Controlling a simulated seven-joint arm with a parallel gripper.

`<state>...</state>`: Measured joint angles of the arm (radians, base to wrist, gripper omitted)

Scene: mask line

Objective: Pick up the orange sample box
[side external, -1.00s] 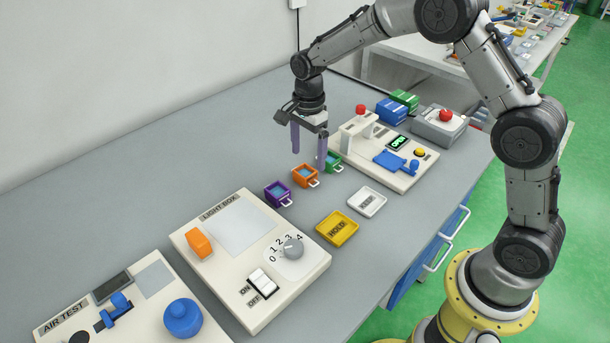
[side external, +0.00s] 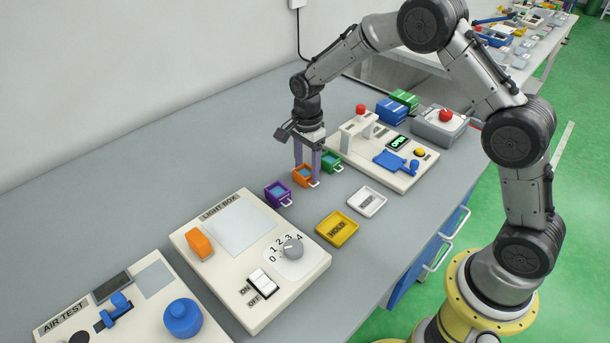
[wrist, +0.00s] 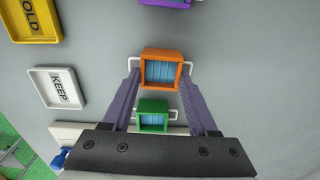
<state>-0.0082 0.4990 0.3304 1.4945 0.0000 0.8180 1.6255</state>
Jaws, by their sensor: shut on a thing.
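The orange sample box (side external: 304,176) sits on the grey bench between the purple box (side external: 278,193) and the green box (side external: 331,161). It is open-topped with blue contents and white side handles. My gripper (side external: 306,178) is down at it, with purple fingers on either side. In the wrist view the orange box (wrist: 161,70) lies between the fingertips of my gripper (wrist: 160,76), which are closed on its handle sides. The green box (wrist: 152,114) shows nearer the palm. The orange box appears to rest on the bench.
A white KEEP tray (side external: 367,201) and a yellow HOLD tray (side external: 337,229) lie toward the front.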

